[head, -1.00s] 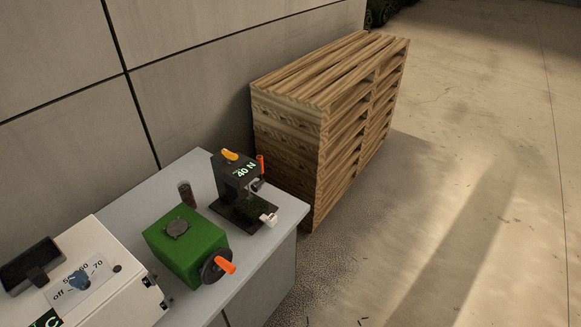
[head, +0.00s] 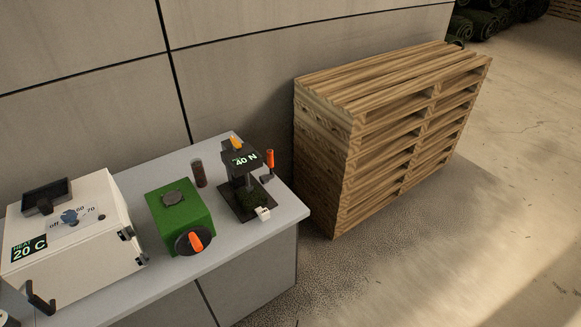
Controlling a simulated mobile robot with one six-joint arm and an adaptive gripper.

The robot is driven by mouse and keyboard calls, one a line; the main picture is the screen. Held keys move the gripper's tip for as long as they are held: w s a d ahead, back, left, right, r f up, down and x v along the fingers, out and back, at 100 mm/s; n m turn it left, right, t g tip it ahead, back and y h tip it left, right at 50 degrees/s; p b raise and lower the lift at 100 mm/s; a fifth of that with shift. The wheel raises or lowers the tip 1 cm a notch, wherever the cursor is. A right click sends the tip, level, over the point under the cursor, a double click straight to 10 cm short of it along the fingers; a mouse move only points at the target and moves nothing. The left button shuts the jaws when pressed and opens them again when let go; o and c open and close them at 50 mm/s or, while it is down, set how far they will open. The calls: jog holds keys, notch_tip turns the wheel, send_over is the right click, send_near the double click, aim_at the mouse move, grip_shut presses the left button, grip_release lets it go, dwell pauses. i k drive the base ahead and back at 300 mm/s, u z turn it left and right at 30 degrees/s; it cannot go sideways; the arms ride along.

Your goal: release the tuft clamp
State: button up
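The tuft clamp appears to be part of the black test stand (head: 241,181) at the right end of the bench, in the head view. Its display reads 40 N. A yellow part (head: 236,143) sits on its top and an orange-handled lever (head: 270,160) stands at its right side. A small white piece (head: 263,214) is at the front of its base, and a dark green tuft (head: 256,191) seems to lie on the base. Whether the clamp grips the tuft is too small to tell. My gripper is not in view.
A green box (head: 178,215) with an orange-handled knob and a dark cylinder (head: 199,173) stand left of the stand. A white heater (head: 72,240) reading 20 C is farther left on the grey bench (head: 168,281). Stacked pallets (head: 385,135) stand right of the bench; floor beyond is open.

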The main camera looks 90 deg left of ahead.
aim_at(270, 151)
jog(key=u, duration=0.1)
jog(key=i, duration=1.2)
jog(key=u, duration=3.7)
